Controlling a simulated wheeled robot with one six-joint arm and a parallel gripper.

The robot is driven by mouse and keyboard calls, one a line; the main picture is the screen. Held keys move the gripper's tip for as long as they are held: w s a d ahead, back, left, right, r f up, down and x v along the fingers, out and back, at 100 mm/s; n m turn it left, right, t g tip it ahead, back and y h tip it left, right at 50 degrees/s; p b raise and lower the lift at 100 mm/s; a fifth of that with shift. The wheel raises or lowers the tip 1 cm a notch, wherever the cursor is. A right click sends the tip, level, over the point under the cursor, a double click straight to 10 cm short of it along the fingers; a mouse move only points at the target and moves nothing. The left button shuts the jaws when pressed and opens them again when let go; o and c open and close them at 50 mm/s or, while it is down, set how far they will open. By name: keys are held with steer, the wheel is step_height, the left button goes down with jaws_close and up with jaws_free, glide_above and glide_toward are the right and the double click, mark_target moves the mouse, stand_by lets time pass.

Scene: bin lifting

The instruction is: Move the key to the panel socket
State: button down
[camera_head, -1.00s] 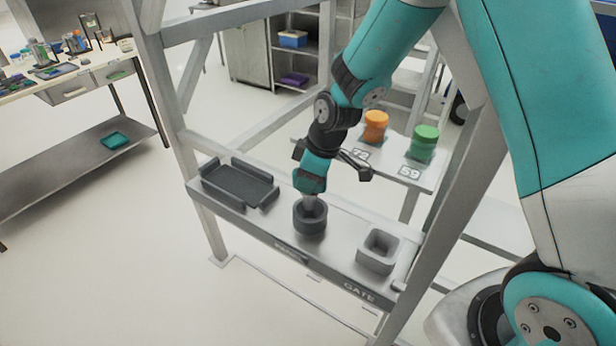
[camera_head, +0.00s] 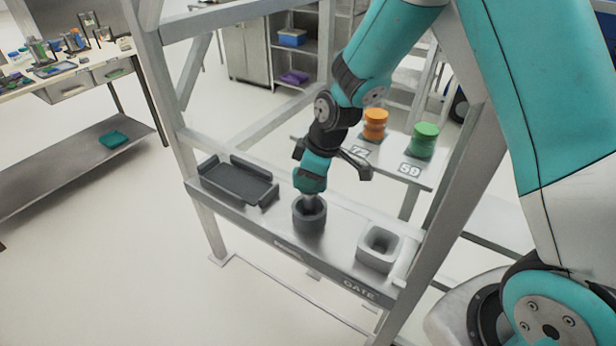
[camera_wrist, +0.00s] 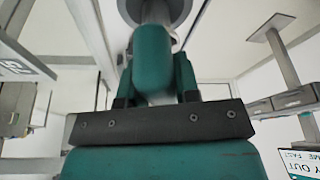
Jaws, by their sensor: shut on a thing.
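My gripper (camera_head: 312,172) points down over the middle of a grey shelf (camera_head: 340,232). It is shut on the key, a rounded teal handle (camera_wrist: 152,62) with a grey shaft (camera_head: 309,201). The shaft's lower end is at the mouth of a dark round socket (camera_head: 309,219); how deep it sits is hidden by the rim. In the wrist view the handle lies between my two teal fingers. A light grey square socket (camera_head: 364,259) stands to the right, above the word GATE. The label below the round socket is too blurred to read.
A black tray (camera_head: 238,183) sits at the shelf's left end. Metal frame posts (camera_head: 440,190) rise on both sides. Behind, orange (camera_head: 375,124) and green (camera_head: 423,141) jars stand on a small numbered table. A workbench (camera_head: 70,80) is at far left.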

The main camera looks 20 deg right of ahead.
steer(key=shift+f+b, duration=1.65)
steer(key=shift+f, duration=0.4)
stand_by(0.5)
stand_by(0.4)
steer(key=shift+c, duration=1)
jaws_free()
steer(key=shift+r+p, duration=3.45)
steer(key=shift+r, duration=1.1)
